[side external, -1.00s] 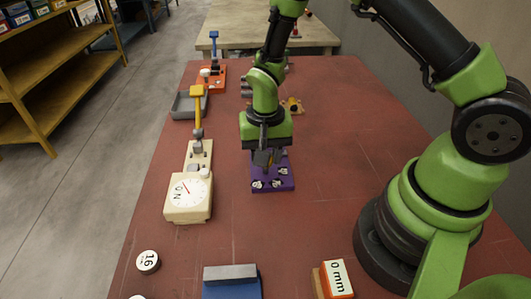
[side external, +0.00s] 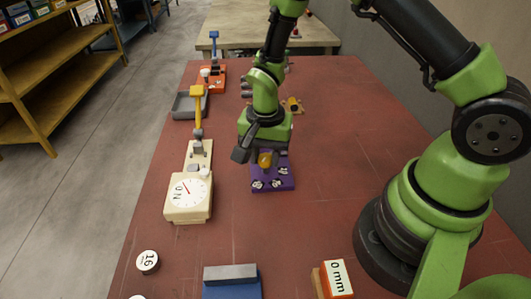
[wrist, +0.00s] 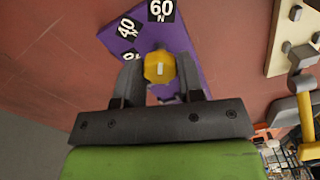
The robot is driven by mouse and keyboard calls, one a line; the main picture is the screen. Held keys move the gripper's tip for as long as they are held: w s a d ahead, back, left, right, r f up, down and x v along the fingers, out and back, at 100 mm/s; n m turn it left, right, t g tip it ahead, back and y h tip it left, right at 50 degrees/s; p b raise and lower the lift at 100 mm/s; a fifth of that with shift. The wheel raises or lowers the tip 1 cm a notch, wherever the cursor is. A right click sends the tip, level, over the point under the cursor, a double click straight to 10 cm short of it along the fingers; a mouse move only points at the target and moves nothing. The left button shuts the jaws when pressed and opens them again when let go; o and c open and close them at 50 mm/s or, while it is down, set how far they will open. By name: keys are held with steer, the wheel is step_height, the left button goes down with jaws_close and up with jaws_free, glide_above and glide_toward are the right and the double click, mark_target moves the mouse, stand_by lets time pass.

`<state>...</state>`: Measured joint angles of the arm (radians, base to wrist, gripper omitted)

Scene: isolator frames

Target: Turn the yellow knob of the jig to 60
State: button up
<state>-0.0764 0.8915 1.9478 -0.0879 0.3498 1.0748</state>
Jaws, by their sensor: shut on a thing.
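The purple jig (side external: 287,182) lies flat on the red table, with white number labels on its top. In the wrist view the jig (wrist: 184,42) shows labels 60 (wrist: 160,10) and 40 (wrist: 127,27); another label is partly hidden by a finger. The yellow knob (wrist: 159,68) stands on the jig, and it also shows in the side view (side external: 265,161). A short white mark on the knob runs up and down in the wrist view, roughly in line with the 60. My gripper (wrist: 160,76) is shut on the knob, one finger on each side.
A cream device with a dial (side external: 187,196) and a yellow-handled clamp (side external: 198,100) stand left of the jig. A grey tray (side external: 188,106) and an orange fixture lie farther back. A blue block (side external: 231,287) and an orange 0 mm block (side external: 337,279) lie in front.

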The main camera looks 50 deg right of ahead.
steer(key=o, duration=0.9)
step_height(320, 180, up, 9)
steer(key=shift+w+f, duration=0.1)
steer(key=shift+f, duration=0.1)
steer(key=shift+r, duration=0.7)
step_height(320, 180, up, 13)
steer(key=n+t+y, duration=0.1)
steer(key=n+t, duration=0.3)
glide_above(266, 157)
steer(key=s, duration=0.7)
steer(key=s+r+n+t, duration=0.1)
steer(key=s, duration=0.1)
steer(key=s+r+n+t, duration=0.1)
steer(key=s+n, duration=0.1)
steer(key=s, duration=0.1)
steer(key=s+r+n+t+y, duration=0.1)
steer(key=s+r, duration=0.1)
steer(key=s, duration=0.1)
steer(key=shift+s+a, duration=0.25)
